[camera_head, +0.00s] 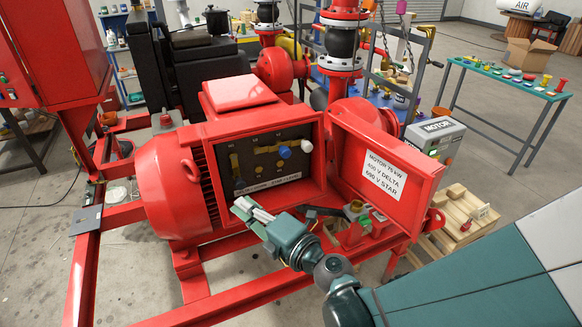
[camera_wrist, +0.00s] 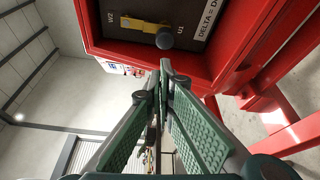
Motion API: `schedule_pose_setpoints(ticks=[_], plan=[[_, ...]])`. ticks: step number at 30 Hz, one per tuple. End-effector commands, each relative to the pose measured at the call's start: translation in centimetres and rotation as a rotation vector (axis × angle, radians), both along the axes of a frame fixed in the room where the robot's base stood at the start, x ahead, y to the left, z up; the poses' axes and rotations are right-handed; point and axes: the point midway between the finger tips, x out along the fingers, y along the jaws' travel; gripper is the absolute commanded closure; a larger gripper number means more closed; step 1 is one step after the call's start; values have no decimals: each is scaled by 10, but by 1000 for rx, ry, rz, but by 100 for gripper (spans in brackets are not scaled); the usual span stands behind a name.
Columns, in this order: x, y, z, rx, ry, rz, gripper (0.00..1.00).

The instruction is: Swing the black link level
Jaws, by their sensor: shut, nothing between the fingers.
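The black link is most likely the yellow bar with a dark knob (camera_head: 239,184) at the left of the dark terminal panel in the open red box. It stands upright there, knob at the lower end. In the wrist view its yellow bar (camera_wrist: 145,25) runs from near the W2 mark to a dark grey knob (camera_wrist: 165,38) by U1. My gripper (camera_head: 243,207) is shut and empty in front of the box's lower left edge, below the knob. In the wrist view the closed fingertips (camera_wrist: 160,75) are apart from the knob.
Two more yellow links end in a blue knob (camera_head: 285,152) and a white knob (camera_head: 306,146) at the right of the panel. The box's red rim (camera_wrist: 120,57) lies near my fingertips. The open door (camera_head: 385,170) with its label hangs to the right.

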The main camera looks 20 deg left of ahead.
Motion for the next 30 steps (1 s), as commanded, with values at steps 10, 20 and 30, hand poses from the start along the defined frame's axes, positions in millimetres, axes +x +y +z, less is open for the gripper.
schedule_pose_setpoints(ticks=[10,20,30], plan=[[18,42,-3,1,0,1,100],[25,56,-3,0,0,0,100],[25,56,-3,0,-1,0,100]])
